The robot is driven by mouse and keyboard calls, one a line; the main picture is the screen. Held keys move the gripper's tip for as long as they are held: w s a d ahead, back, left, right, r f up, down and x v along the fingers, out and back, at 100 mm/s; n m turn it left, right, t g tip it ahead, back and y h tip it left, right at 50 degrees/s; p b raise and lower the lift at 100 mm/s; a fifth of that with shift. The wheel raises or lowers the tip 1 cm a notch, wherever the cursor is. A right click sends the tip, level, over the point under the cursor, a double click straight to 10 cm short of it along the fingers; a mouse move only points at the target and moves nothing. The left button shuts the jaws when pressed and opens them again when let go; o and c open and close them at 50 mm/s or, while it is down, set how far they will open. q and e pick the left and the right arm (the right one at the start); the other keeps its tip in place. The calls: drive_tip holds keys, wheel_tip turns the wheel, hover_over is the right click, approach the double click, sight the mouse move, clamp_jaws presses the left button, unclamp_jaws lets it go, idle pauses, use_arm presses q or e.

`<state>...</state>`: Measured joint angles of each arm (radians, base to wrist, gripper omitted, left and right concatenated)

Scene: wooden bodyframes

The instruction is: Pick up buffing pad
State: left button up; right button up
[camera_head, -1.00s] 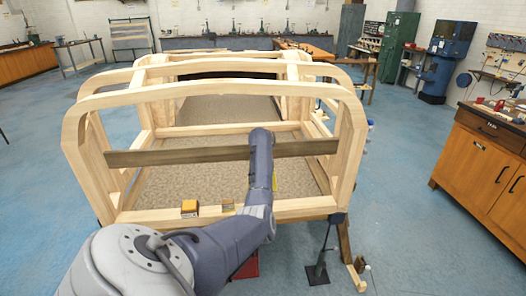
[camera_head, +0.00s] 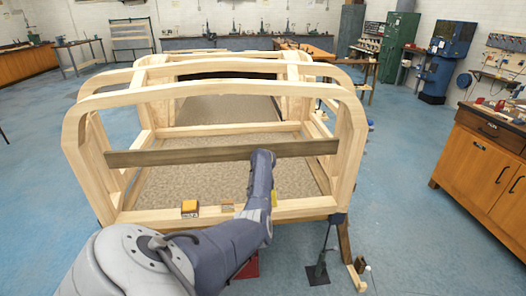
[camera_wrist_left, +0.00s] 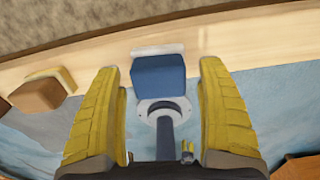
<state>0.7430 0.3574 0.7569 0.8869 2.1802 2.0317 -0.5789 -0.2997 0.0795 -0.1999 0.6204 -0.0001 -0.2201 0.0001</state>
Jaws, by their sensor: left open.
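A blue block with a pale strip along its far side (camera_wrist_left: 158,73), which looks like the buffing pad, sits at the wooden rail in the left wrist view. My left gripper (camera_wrist_left: 160,100) is open, with its yellow fingers on either side of the block and a gap on each side. In the head view my own arm hides this spot; only a bit of a yellow finger (camera_head: 274,199) shows at the front rail (camera_head: 305,205). My right gripper is not in view.
A brown block with a yellow edge (camera_wrist_left: 38,93) lies left of the fingers. An orange block (camera_head: 190,207) and a small tan block (camera_head: 227,204) sit on the front rail. A dark crossbar (camera_head: 190,155) spans the frame above it.

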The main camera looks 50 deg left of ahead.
use_arm(q)
drive_tip(key=shift+f, duration=0.25)
drive_tip(key=c, duration=1.3)
